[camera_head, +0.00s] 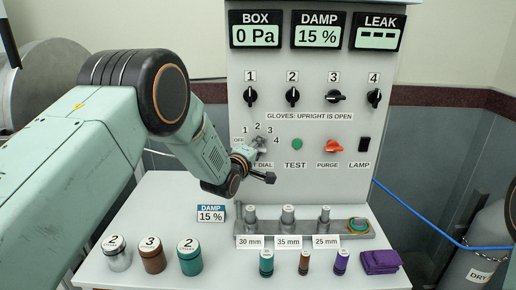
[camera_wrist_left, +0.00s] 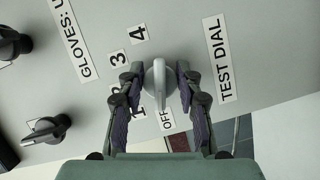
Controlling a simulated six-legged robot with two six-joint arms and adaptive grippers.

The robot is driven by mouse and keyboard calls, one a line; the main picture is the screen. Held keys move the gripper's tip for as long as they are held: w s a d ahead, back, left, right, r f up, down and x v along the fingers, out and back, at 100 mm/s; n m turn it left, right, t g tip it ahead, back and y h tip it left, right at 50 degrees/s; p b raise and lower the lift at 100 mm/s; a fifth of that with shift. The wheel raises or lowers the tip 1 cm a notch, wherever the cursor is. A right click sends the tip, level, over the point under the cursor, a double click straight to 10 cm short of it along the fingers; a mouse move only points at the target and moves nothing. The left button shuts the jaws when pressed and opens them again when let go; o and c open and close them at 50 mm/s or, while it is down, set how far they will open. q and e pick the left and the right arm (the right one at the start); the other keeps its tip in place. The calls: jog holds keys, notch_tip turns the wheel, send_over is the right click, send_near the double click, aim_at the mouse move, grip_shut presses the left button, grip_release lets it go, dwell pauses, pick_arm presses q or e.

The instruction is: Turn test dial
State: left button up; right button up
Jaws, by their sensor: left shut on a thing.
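The test dial (camera_head: 260,143) is a grey knob on the front of the upright panel, with the marks OFF, 1, 2, 3 and 4 around it. In the left wrist view the dial (camera_wrist_left: 157,80) stands between the two fingers, and its narrow lower end is near the OFF mark. My left gripper (camera_head: 257,153) is shut on the dial, one finger on each side; it also shows in the left wrist view (camera_wrist_left: 158,88). In the head view the gripper partly hides the dial and its label. My right gripper is not in view.
The TEST button (camera_head: 297,144), orange PURGE knob (camera_head: 333,147) and LAMP switch (camera_head: 364,144) lie right of the dial. Several black knobs are above. Below, the white table (camera_head: 150,215) holds lidded jars, a metal rack (camera_head: 350,241), small cylinders and a purple cloth (camera_head: 380,262).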

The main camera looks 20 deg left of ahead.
pick_arm(q)
jog(key=m+g+y+p, duration=0.1)
jog(key=m, duration=0.1)
jog(key=shift+r+m, duration=0.15)
jog(key=shift+m, duration=0.25)
jog(key=m+y+p, duration=0.1)
jog(key=m, duration=0.1)
jog(key=m+g, duration=0.1)
jog(key=shift+m+g+y+p, duration=0.3)
jog(key=shift+m+y+p, duration=0.05)
jog(key=shift+m+y, duration=0.05)
jog(key=m+y+p, duration=0.1)
jog(key=m+p, duration=0.1)
jog(key=shift+m+g+y, duration=0.3)
jog(key=shift+g, duration=0.1)
jog(key=m+y+p, duration=0.1)
jog(key=m+p, duration=0.1)
jog(key=shift+g+y+p, duration=0.3)
jog(key=shift+y, duration=0.1)
jog(key=shift+m+y+p, duration=0.45)
jog(key=shift+m+y, duration=0.15)
jog(key=shift+m, duration=0.5)
jog(key=shift+m+y, duration=0.5)
jog(key=shift+m, duration=0.2)
jog(key=shift+w+m+y, duration=0.1)
jog(key=shift+m+y, duration=0.4)
jog(key=shift+m, duration=0.2)
jog(key=shift+r, duration=0.1)
